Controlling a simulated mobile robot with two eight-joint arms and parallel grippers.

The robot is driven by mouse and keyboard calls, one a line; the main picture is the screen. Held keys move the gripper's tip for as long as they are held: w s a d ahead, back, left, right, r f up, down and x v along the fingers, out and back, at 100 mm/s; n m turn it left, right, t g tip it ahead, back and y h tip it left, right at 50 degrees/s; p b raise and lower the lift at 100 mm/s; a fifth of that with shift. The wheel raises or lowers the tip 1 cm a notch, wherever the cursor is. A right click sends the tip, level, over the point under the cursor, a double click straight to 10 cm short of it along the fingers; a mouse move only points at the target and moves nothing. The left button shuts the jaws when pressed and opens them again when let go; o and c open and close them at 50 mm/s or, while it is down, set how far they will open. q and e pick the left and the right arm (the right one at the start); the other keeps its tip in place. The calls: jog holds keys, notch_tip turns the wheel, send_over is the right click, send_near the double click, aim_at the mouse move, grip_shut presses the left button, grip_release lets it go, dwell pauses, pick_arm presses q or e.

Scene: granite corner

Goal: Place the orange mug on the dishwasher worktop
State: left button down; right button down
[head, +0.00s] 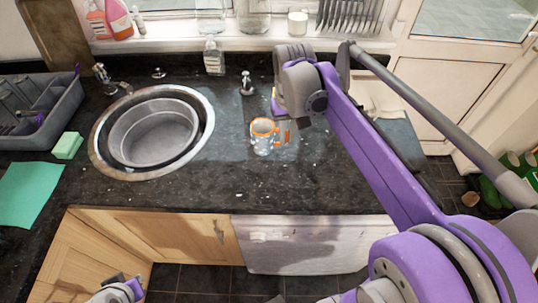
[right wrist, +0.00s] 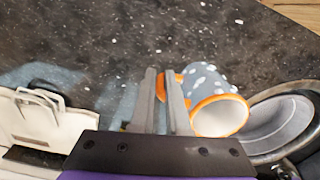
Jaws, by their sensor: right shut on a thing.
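The orange mug (head: 264,146), grey-blue with white spots, an orange rim and an orange handle, is over the dark speckled worktop (head: 330,180), right of the sink. In the right wrist view the mug (right wrist: 218,115) shows its open mouth toward the camera. My right gripper (head: 283,122) is shut on its handle; the two fingers (right wrist: 165,90) are on either side of the orange loop. I cannot tell whether the mug's base touches the worktop. The silver dishwasher front (head: 300,243) is below this stretch of worktop. My left gripper (head: 122,292) shows only partly at the bottom edge.
A round sink (head: 205,105) with a grey basin lies left of the mug. A green sponge (head: 67,145), green cloth (head: 30,190) and grey rack (head: 45,110) are at left. The worktop's front right is clear.

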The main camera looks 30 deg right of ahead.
jog(key=shift+s+f, duration=0.15)
jog(key=shift+f, duration=4.1)
jog(key=shift+f+b, duration=0.2)
jog(key=shift+b, duration=0.1)
jog(key=c, duration=0.9)
grip_release()
